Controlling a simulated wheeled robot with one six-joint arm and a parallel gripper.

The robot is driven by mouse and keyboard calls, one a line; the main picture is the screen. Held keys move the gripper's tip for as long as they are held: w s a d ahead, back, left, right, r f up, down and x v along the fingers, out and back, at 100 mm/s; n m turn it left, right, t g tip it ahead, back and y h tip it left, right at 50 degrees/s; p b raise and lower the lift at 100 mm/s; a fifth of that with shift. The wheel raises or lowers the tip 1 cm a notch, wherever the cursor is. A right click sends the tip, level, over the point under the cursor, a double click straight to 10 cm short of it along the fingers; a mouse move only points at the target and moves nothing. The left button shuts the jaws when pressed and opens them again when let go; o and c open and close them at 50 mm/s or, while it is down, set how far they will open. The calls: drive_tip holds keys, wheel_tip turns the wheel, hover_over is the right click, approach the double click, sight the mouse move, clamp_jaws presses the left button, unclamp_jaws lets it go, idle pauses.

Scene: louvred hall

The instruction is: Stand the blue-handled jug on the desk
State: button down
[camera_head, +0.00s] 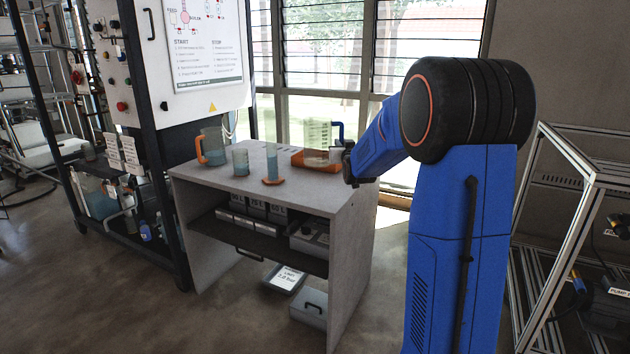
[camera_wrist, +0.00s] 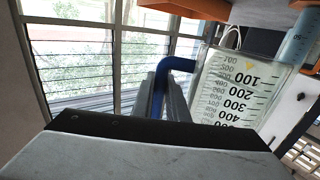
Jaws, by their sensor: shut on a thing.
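The clear graduated jug (camera_head: 317,132) with the blue handle (camera_head: 338,131) shows at the back right of the desk (camera_head: 235,184), over the orange tray (camera_head: 305,163). In the wrist view the jug (camera_wrist: 235,90) fills the right side, with black volume marks on its wall. My gripper (camera_head: 345,154) is at the desk's right side. In the wrist view its fingers (camera_wrist: 163,97) are shut on the blue handle (camera_wrist: 178,64). I cannot tell whether the jug touches the tray or is held just above it.
An orange-handled jug (camera_head: 212,146), a beaker (camera_head: 240,161) and a cylinder on an orange base (camera_head: 272,163) stand on the desk. Bare desk lies in front of them. A metal frame (camera_head: 570,180) stands at the right, a control panel (camera_head: 190,60) at the left.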

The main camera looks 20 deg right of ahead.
drive_tip(key=shift+w+d+f, duration=0.1)
drive_tip(key=shift+w+f, duration=0.05)
drive_tip(key=shift+f, duration=1.5)
drive_tip(key=shift+w+d+f, duration=0.1)
drive_tip(key=shift+w+f, duration=0.1)
drive_tip(key=shift+f, duration=1.4)
drive_tip(key=shift+w+d+f, duration=0.1)
drive_tip(key=shift+w+f, duration=0.05)
drive_tip(key=shift+f, duration=1.5)
drive_tip(key=c, duration=1.7)
unclamp_jaws()
drive_tip(key=shift+f, duration=0.1)
drive_tip(key=shift+c, duration=0.2)
